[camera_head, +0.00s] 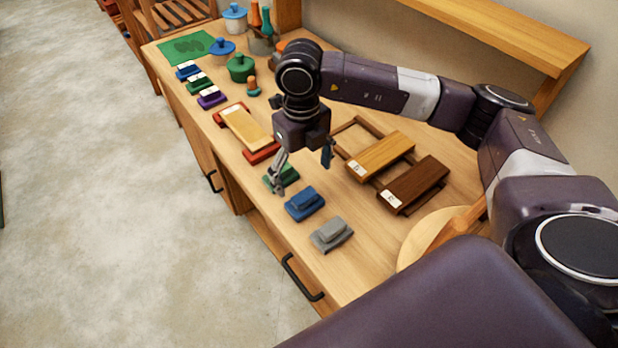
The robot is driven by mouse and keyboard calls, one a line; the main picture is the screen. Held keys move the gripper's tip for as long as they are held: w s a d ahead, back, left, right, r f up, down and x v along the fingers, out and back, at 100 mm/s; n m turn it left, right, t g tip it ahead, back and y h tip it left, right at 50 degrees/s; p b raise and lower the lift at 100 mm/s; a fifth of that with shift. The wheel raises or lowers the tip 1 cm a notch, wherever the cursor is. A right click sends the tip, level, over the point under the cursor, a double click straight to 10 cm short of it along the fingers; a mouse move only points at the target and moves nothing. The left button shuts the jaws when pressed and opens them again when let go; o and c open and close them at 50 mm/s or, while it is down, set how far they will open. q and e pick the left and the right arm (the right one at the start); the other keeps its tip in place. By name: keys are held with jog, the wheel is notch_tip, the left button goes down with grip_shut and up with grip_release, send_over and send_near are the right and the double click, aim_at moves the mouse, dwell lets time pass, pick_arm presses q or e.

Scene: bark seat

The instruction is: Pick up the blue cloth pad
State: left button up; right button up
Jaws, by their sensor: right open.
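The blue cloth pad (304,204) lies near the front edge of the wooden counter, between a green pad (281,180) and a grey pad (331,235). It looks like a flat base with a smaller raised part on top. My right gripper (303,174) is open and empty, pointing down over the counter. In the picture its fingers sit just above the blue pad, one near the green pad. I cannot tell its exact height. My left gripper is not in view.
Two wooden boards, one light (380,154) and one dark (414,185), lie to the right. A round wooden board (425,240) is nearer. Small labelled blocks, pots and bottles crowd the far end. Bare counter shows around the grey pad.

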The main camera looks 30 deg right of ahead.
aim_at(305, 195)
jog(key=shift+f, duration=0.25)
jog(key=f, duration=0.1)
jog(key=s+f+p, duration=0.1)
jog(key=a+f+p, duration=0.1)
jog(key=shift+s+f, duration=0.1)
jog(key=shift+s, duration=0.25)
jog(key=f, duration=0.2)
jog(key=p, duration=0.1)
jog(key=shift+w+d+f, duration=0.15)
jog(key=shift+d+f, duration=0.1)
jog(key=shift+f, duration=0.45)
jog(key=shift+a, duration=0.1)
jog(key=c, duration=1.3)
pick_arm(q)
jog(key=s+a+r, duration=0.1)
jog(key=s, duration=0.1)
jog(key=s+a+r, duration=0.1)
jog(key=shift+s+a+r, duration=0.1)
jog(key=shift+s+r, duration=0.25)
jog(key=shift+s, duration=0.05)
pick_arm(e)
jog(key=shift+o, duration=0.2)
jog(key=shift+r, duration=0.1)
